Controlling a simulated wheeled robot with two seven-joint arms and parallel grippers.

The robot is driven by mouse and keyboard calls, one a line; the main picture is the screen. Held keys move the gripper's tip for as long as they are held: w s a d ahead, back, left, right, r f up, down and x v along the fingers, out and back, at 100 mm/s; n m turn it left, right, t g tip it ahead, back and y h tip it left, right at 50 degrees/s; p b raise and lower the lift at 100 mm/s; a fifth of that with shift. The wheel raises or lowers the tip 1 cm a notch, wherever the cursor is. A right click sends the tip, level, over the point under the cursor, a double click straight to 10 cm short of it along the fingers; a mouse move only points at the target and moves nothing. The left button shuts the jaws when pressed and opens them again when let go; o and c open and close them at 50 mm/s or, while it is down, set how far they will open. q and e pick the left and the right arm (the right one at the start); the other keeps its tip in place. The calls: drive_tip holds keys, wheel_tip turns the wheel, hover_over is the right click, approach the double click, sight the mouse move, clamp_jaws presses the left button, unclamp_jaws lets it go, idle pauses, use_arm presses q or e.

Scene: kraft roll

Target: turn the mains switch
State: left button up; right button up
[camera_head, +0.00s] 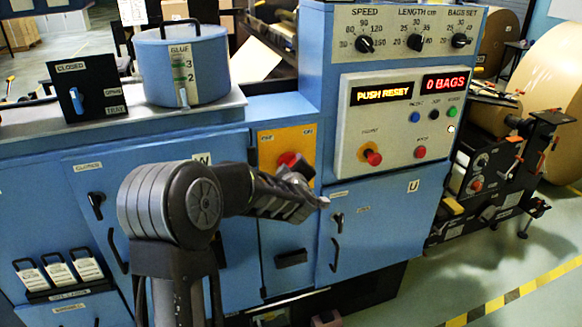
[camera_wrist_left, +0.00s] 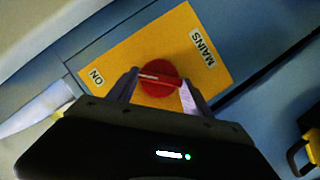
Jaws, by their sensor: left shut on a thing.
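The mains switch is a round red knob (camera_head: 287,159) on a yellow plate (camera_head: 268,143) on the blue machine front. In the left wrist view the knob (camera_wrist_left: 158,78) has a raised grip bar with a pale line, lying roughly crosswise between the fingers. The yellow plate (camera_wrist_left: 205,70) there shows a MAINS label and an ON label. My left gripper (camera_head: 303,172) is at the knob and hides part of it in the head view. In the left wrist view my left gripper (camera_wrist_left: 160,88) has a finger on each side of the knob and is shut on it. My right gripper is not in view.
A control panel (camera_head: 397,125) reads PUSH RESET and 0 BAGS. A blue glue pot (camera_head: 182,68) and a black tray switch box (camera_head: 88,88) stand on the ledge at left. Cabinet doors with handles (camera_head: 335,255) lie below. Open floor (camera_head: 440,290) is at right.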

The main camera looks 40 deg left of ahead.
use_arm(q)
drive_tip(key=o, duration=1.4)
drive_tip(key=shift+c, duration=0.2)
drive_tip(key=v, duration=0.7)
drive_tip(key=shift+s+d+b, duration=0.3)
drive_tip(key=shift+b, duration=0.1)
drive_tip(key=shift+d, duration=0.1)
